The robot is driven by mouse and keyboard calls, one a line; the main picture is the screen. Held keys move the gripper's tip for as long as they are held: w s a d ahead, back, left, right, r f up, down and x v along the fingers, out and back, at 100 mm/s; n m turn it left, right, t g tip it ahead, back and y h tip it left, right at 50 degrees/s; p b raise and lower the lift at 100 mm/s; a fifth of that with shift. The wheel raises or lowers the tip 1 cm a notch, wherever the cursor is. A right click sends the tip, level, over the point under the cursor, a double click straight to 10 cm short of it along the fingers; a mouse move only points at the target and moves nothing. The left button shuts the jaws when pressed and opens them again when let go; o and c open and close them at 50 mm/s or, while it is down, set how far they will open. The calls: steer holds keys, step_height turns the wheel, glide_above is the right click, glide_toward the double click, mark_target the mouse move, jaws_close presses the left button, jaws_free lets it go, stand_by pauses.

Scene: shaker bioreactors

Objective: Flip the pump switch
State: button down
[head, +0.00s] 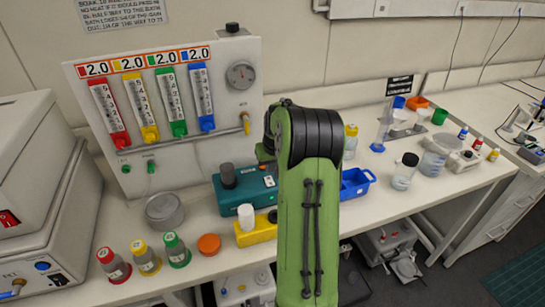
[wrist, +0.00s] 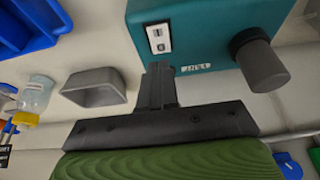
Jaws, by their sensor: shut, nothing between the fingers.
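The pump is a teal box (head: 243,190) with a dark grey cylinder on top. It stands on the bench left of my green arm in the head view. In the wrist view the pump (wrist: 210,35) is at the top, with the grey cylinder to the right. Its switch (wrist: 158,38) sits on a small white panel with dark markings; its position is too small to tell. My gripper (wrist: 159,70) is shut and empty, its tips just below the switch panel in the wrist view. I cannot tell whether they touch. The arm hides my gripper in the head view.
A yellow block (head: 256,232) with a white cap stands in front of the pump. A grey tray (wrist: 94,88) and a blue bin (wrist: 30,25) are left in the wrist view. Capped bottles (head: 146,258) stand at the front left. A flowmeter panel (head: 170,100) rises behind.

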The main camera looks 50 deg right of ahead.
mark_target(269, 177)
steer(key=shift+s+x, duration=0.15)
steer(key=shift+x, duration=0.7)
steer(key=shift+s+x, duration=0.2)
steer(key=shift+x, duration=0.6)
steer(key=shift+a+f, duration=0.15)
steer(key=shift+f, duration=0.05)
